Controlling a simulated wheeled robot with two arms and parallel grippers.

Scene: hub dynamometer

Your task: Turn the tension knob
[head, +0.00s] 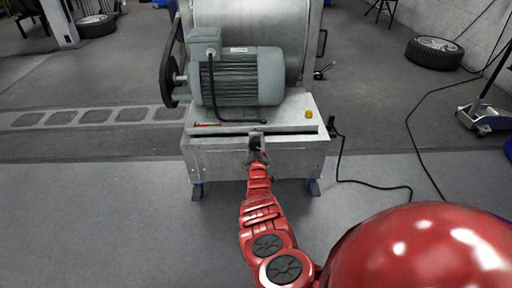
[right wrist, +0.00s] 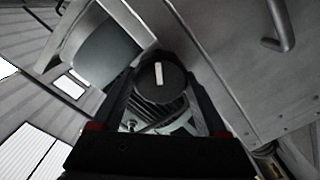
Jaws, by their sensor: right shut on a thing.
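The tension knob (right wrist: 158,84) shows in the right wrist view as a dark round knob with a white pointer line, which stands nearly upright in that picture. My right gripper (right wrist: 162,72) is shut on the knob, one dark finger on each side of it. In the head view my right gripper (head: 257,145) is at the front of the dynamometer (head: 215,155), near the top edge of its grey base. There the gripper hides the knob. My left gripper is not in view.
A grey-green electric motor (head: 240,78) with a black cable sits on the base just behind my right gripper. A yellow button (head: 308,114) is on the base's right side. A black cable (head: 375,186) runs over the floor at the right. The floor at front left is clear.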

